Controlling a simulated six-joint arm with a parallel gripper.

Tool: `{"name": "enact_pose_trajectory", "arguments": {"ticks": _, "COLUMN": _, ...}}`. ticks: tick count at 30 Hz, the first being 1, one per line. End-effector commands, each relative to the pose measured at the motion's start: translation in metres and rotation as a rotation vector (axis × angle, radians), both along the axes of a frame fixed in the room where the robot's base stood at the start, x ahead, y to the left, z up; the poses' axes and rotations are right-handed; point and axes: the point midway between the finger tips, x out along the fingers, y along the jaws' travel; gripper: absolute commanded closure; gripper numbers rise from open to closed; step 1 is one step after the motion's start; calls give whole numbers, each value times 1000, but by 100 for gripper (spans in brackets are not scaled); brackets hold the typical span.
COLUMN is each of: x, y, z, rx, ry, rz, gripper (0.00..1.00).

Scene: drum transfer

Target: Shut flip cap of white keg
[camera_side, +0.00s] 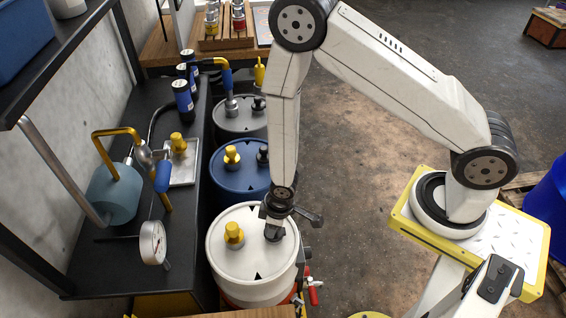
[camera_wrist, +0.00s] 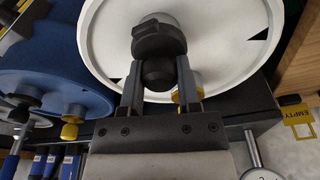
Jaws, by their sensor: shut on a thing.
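The white keg (camera_side: 250,268) stands nearest in the side view, and its pale lid (camera_wrist: 233,48) fills the top of the wrist view. Its dark flip cap (camera_wrist: 158,38) sits on the lid near the right edge in the side view. My gripper (camera_side: 274,226) is at that cap, pointing down. In the wrist view its two fingers (camera_wrist: 158,80) are on either side of the cap's dark round part and shut on it. Whether the cap is fully seated is hidden. The keg's yellow plug (camera_side: 233,235) stands left of my gripper, apart from it.
A blue keg (camera_side: 236,176) and a grey keg (camera_side: 238,118) stand in a row behind. A black bench (camera_side: 130,262) with a gauge (camera_side: 153,242) and a blue-handled tap pipe (camera_side: 163,175) runs along the left. Open floor (camera_side: 360,190) lies right of the kegs.

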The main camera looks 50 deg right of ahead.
Motion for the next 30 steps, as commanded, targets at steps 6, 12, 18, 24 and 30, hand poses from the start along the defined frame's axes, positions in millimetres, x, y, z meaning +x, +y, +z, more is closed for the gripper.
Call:
{"name": "enact_pose_trajectory", "arguments": {"ticks": 6, "x": 1, "y": 0, "z": -1, "rx": -17, "ry": 22, "rz": -5, "gripper": 100}}
{"name": "enact_pose_trajectory", "arguments": {"ticks": 12, "x": 1, "y": 0, "z": -1, "rx": -16, "ry": 22, "rz": -4, "gripper": 100}}
{"name": "enact_pose_trajectory", "arguments": {"ticks": 18, "x": 1, "y": 0, "z": -1, "rx": -16, "ry": 21, "rz": -3, "gripper": 23}}
{"name": "enact_pose_trajectory", "arguments": {"ticks": 24, "x": 1, "y": 1, "z": 0, "rx": -16, "ry": 21, "rz": -3, "gripper": 23}}
{"name": "enact_pose_trajectory", "arguments": {"ticks": 30, "x": 0, "y": 0, "z": 0, "rx": -12, "ry": 15, "rz": -3, "gripper": 23}}
